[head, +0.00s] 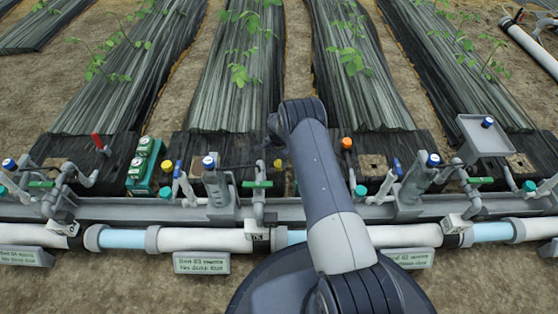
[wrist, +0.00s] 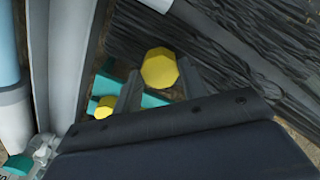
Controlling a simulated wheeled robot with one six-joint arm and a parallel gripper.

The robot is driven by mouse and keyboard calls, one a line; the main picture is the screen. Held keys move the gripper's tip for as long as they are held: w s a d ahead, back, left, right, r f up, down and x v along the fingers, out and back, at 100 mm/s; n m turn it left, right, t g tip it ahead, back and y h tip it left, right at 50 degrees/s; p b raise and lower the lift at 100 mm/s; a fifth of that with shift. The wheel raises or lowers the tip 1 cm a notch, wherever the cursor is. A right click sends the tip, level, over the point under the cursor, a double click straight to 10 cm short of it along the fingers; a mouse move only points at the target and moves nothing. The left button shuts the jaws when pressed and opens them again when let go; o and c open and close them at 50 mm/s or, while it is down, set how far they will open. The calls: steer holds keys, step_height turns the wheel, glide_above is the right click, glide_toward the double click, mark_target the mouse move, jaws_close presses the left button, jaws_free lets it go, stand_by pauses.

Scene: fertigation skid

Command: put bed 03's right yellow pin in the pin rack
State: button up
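Bed 03's label (head: 201,262) is at front left of centre. A yellow-headed pin (head: 277,164) stands right of that bed's green-handled valve, close beside my arm; another yellow pin (head: 167,166) is at its left. In the wrist view, a large yellow pin head (wrist: 160,68) shows at the fingertips of my gripper (wrist: 162,82), one finger on each side. The fingers look apart, and I see no clear grip. A smaller yellow head (wrist: 105,105) sits nearby by teal parts. My arm hides the gripper in the head view. I cannot identify the pin rack with certainty.
A grey tray (head: 469,132) with a blue-capped item stands at right. A teal box (head: 138,184) stands at left, with a red lever (head: 98,142) beyond. An orange knob (head: 346,143) is right of my arm. Pipes and valves run along the front.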

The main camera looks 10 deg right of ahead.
mark_target(279, 163)
steer(key=c, duration=0.5)
steer(key=shift+r+p, duration=1.15)
steer(key=shift+r, duration=2.05)
step_height(279, 163, up, 20)
steer(key=p, duration=0.9)
steer(key=shift+f+p, duration=0.1)
steer(key=shift+p, duration=0.25)
